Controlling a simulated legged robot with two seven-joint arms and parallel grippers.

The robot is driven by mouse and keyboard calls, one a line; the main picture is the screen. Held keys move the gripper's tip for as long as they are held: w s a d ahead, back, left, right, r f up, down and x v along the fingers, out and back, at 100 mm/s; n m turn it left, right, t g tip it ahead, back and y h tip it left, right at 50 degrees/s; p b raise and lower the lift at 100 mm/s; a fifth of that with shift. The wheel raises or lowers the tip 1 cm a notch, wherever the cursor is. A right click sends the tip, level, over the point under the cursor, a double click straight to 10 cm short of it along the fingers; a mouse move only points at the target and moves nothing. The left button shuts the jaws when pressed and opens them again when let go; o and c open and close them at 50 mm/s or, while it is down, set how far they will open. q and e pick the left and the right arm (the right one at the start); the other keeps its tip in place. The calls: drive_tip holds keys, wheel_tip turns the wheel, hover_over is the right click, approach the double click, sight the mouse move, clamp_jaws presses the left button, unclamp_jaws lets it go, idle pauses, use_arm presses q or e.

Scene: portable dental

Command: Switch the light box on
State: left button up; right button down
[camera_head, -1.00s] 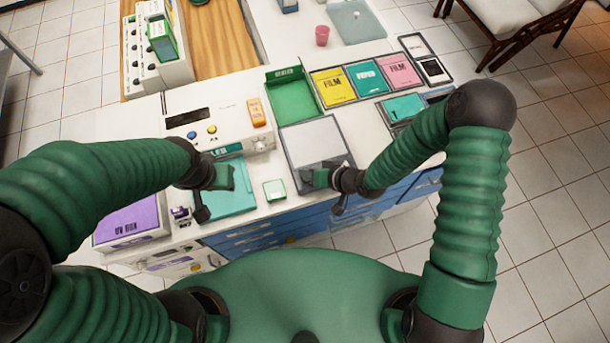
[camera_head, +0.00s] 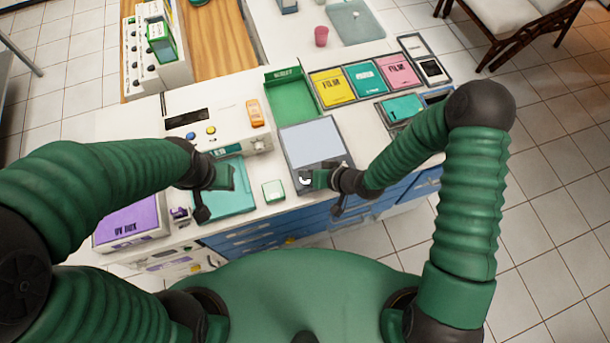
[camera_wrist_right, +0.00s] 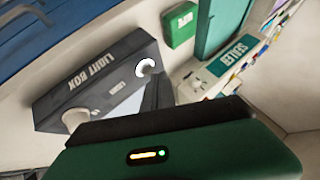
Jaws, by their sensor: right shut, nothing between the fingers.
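The light box (camera_head: 314,141) lies on the counter in front of me, with a dark grey frame and a pale bluish, bright panel. In the right wrist view its "LIGHT BOX" front (camera_wrist_right: 93,82) shows, with a white glowing ring (camera_wrist_right: 147,68) around a dark button and a pale knob (camera_wrist_right: 76,120). The glowing ring (camera_head: 304,178) also shows in the head view. My right gripper (camera_head: 319,179) is shut and empty at the box's near edge, just right of the ring.
A small green-topped box (camera_head: 274,191) stands between my grippers. The white machine with blue and yellow buttons (camera_head: 215,125) is behind left. A green tray (camera_head: 291,97), colored film packs (camera_head: 332,87) and a purple UV box (camera_head: 126,222) crowd the counter.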

drive_tip(key=shift+d+r, duration=0.1)
drive_tip(key=shift+r, duration=0.15)
wheel_tip(320, 180, up, 6)
drive_tip(key=p, duration=0.5)
drive_tip(key=shift+f, duration=0.25)
idle(0.5)
